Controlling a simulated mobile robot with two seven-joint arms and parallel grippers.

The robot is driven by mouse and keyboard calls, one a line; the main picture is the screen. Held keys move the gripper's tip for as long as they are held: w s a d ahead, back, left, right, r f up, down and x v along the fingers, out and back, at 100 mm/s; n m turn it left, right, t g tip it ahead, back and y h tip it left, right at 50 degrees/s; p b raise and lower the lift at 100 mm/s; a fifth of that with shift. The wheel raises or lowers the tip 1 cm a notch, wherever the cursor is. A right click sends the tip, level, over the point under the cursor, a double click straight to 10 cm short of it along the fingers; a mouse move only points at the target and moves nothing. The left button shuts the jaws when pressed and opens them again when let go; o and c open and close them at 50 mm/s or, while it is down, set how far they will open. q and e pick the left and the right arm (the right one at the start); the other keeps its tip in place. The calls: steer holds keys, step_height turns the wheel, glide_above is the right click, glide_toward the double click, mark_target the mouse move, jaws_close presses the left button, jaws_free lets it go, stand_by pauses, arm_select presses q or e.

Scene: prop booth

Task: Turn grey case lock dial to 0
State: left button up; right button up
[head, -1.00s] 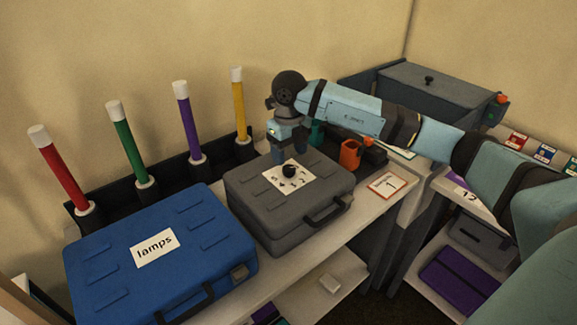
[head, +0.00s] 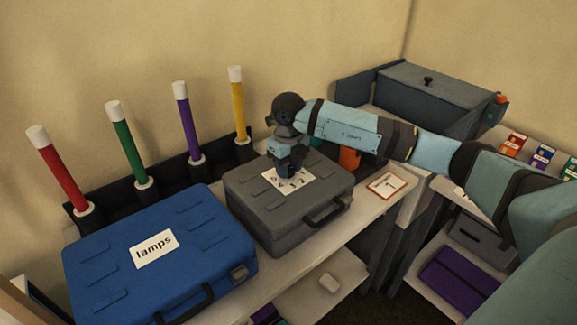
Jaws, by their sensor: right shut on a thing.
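The grey case (head: 265,222) lies shut on the white shelf, its handle toward the front right. A white dial plate (head: 273,183) with black marks is on its lid. My right gripper (head: 289,172) points down over the plate and is shut on the black lock dial, which its fingers and wrist hide. I cannot read the dial's setting. My left gripper is not in view.
A blue case (head: 205,227) labelled "lamps" stands left of the grey case. Red, green, purple and yellow rods stand in a black rack behind. An orange cup (head: 349,158) and a card marked 1 (head: 386,184) are to the right.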

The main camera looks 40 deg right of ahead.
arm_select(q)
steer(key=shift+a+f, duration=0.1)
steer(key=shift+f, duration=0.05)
arm_select(e)
steer(key=n+b, duration=0.1)
steer(key=n, duration=0.2)
steer(key=shift+n+b, duration=0.45)
steer(key=shift+n, duration=0.45)
steer(key=shift+n+b, duration=0.4)
steer(key=shift+n, duration=0.7)
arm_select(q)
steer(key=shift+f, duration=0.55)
arm_select(e)
steer(key=shift+n, duration=0.9)
steer(key=o, duration=0.9)
